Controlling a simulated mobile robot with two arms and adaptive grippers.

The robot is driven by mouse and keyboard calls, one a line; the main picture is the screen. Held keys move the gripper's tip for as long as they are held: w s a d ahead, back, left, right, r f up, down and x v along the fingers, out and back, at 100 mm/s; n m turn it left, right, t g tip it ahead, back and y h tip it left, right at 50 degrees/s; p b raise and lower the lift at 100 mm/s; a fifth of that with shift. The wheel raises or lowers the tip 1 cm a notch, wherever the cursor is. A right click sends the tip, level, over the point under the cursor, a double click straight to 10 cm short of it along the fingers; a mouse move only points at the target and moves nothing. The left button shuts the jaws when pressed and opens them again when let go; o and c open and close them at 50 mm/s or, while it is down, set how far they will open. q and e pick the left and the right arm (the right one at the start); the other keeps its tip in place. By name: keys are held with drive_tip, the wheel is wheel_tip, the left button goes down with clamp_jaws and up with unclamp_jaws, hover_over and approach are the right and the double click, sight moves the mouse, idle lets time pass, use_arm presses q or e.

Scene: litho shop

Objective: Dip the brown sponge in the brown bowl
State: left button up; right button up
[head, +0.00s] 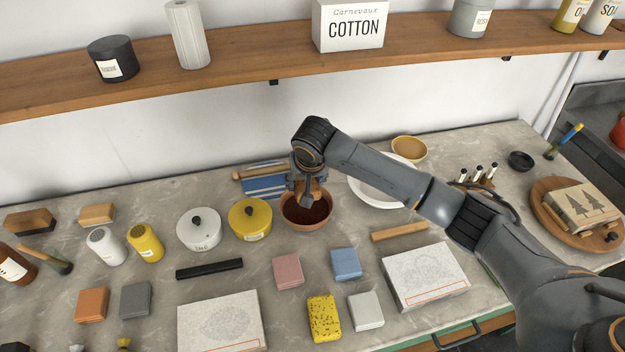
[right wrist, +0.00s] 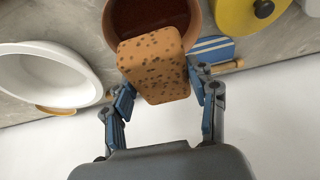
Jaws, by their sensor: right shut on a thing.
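The brown sponge (right wrist: 155,66), dotted with dark pores, is held between the fingers of my right gripper (right wrist: 163,92). The right gripper also shows in the head view (head: 308,194), pointing down over the brown bowl (head: 306,226). The bowl holds dark reddish-brown contents. In the right wrist view, the sponge overlaps the rim of the bowl (right wrist: 195,22) and hides part of its inside. I cannot tell whether the sponge touches the contents. My left gripper is not in view.
A yellow lidded pot (head: 250,219) stands close left of the bowl. A white basin (head: 378,195) is close on its right, and a blue striped cloth (head: 264,187) lies behind. Pink (head: 287,271) and blue (head: 346,263) blocks lie in front. A shelf (head: 250,56) runs above.

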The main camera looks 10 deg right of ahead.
drive_tip(key=shift+w+f, duration=0.1)
drive_tip(key=shift+f, duration=0.05)
drive_tip(key=shift+d+f+b, duration=0.15)
drive_tip(key=shift+f+b, duration=0.5)
drive_tip(key=shift+b, duration=0.1)
drive_tip(key=shift+f+b, duration=0.35)
drive_tip(key=shift+b, duration=0.05)
wheel_tip(320, 180, down, 4)
drive_tip(key=b, duration=0.4)
drive_tip(key=shift+r, duration=0.2)
drive_tip(key=shift+f, duration=0.25)
drive_tip(key=shift+f+b, duration=0.5)
drive_tip(key=shift+f, duration=1.5)
use_arm(q)
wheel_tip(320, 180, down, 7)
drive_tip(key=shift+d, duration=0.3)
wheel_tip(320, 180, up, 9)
drive_tip(key=p, duration=0.9)
use_arm(e)
wheel_tip(320, 180, up, 8)
drive_tip(key=shift+r, duration=0.1)
